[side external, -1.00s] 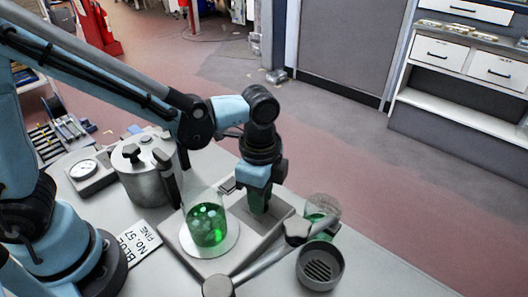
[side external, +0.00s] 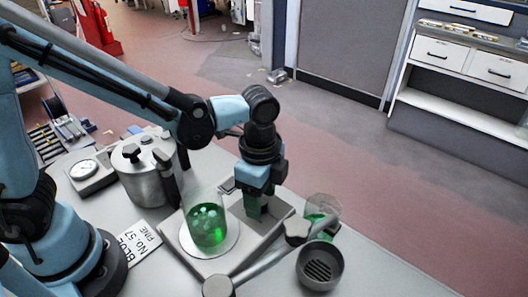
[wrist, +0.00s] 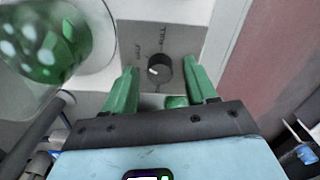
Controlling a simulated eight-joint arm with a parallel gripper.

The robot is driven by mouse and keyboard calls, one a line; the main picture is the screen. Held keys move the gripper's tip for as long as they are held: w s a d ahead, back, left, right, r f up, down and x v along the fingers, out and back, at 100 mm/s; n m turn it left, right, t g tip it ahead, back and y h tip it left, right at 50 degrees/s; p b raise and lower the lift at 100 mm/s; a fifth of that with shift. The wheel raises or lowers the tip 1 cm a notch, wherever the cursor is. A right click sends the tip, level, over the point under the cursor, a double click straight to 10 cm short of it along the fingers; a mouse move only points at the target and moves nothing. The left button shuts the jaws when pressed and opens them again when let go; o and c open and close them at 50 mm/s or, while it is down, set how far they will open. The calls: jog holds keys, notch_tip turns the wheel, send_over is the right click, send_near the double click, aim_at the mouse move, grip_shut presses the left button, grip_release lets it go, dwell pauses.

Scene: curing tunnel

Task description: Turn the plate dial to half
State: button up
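The plate dial (wrist: 159,70) is a small dark round knob with a pale pointer mark, on the grey top of the hot plate unit (side external: 214,264). In the wrist view the pointer aims toward the left of the picture. Lettering beside the dial is too blurred to read surely. My gripper (wrist: 160,70) is open, its green fingers on either side of the dial with gaps showing. In the side view my gripper (side external: 261,209) points down over the unit's right part and hides the dial. A glass beaker of green liquid (side external: 206,226) stands on the round white plate (side external: 187,243).
A metal pot (side external: 143,182) and a gauge (side external: 84,170) stand behind left. A grey clamp arm (side external: 262,262), a slotted dark cup (side external: 320,267) and a small glass with green contents (side external: 322,209) are close on the right. A sign card (side external: 137,242) lies in front.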

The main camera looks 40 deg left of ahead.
notch_tip(320, 180, up, 12)
dwell(0.8)
jog(key=shift+a, duration=0.1)
jog(key=s+a+f+n+t, duration=0.1)
jog(key=a+n+t, duration=0.2)
jog(key=a+n, duration=0.4)
jog(key=s+a+f+n+t, duration=0.1)
jog(key=a+n+t, duration=0.3)
jog(key=a+n, duration=0.4)
jog(key=shift+s+a+f, duration=0.15)
jog(key=shift+s+f, duration=0.1)
jog(key=shift+f, duration=0.45)
